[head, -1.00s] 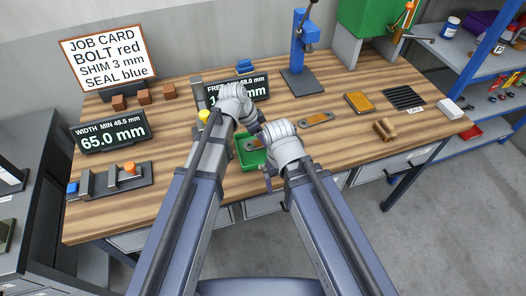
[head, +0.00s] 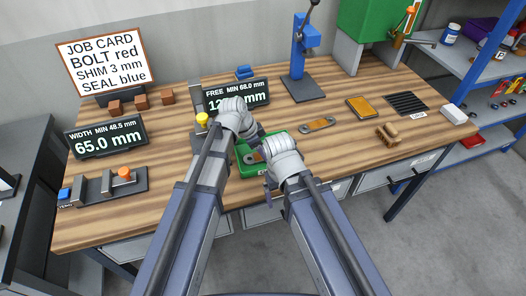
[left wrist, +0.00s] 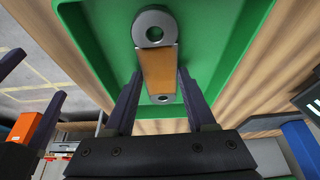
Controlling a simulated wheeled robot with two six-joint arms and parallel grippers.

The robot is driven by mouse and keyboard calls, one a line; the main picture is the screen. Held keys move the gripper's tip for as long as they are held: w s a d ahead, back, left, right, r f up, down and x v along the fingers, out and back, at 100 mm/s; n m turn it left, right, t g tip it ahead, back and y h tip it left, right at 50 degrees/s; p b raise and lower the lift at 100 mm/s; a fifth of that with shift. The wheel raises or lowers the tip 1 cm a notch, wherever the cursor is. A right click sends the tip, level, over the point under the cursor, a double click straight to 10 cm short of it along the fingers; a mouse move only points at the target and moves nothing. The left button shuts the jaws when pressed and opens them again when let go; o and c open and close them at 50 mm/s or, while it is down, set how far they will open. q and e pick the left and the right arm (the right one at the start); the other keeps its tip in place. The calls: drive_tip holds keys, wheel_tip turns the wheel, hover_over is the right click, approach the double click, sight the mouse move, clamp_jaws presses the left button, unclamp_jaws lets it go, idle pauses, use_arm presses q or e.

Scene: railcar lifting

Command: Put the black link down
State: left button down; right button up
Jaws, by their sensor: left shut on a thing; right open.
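A link (left wrist: 157,70) with grey ringed ends and an orange-brown middle is between my left gripper's fingers (left wrist: 160,98) in the left wrist view. I see no plainly black link. The left gripper is shut on this link, over the green tray (left wrist: 88,18). In the head view the tray (head: 240,168) is partly hidden by my wrists, and a bit of the link (head: 254,157) shows in it. I cannot tell whether the link touches the tray floor. My right gripper (head: 268,184) is open at the tray's front right side.
A similar link (head: 317,124) lies on the bench right of the tray. Behind are a readout (head: 236,95), partly hidden, and a blue press (head: 302,60). An orange pad (head: 361,107), a black slotted plate (head: 407,103) and brown blocks (head: 387,133) lie right.

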use_arm(q)
drive_tip(key=shift+c, duration=1.1)
unclamp_jaws()
drive_tip(key=shift+f, duration=0.1)
drive_tip(key=shift+a+r+p, duration=0.15)
drive_tip(key=shift+r+p, duration=0.6)
drive_tip(key=p+v, duration=1)
drive_tip(key=shift+a+r, duration=0.2)
drive_tip(key=shift+r, duration=0.15)
drive_tip(key=shift+s, duration=0.1)
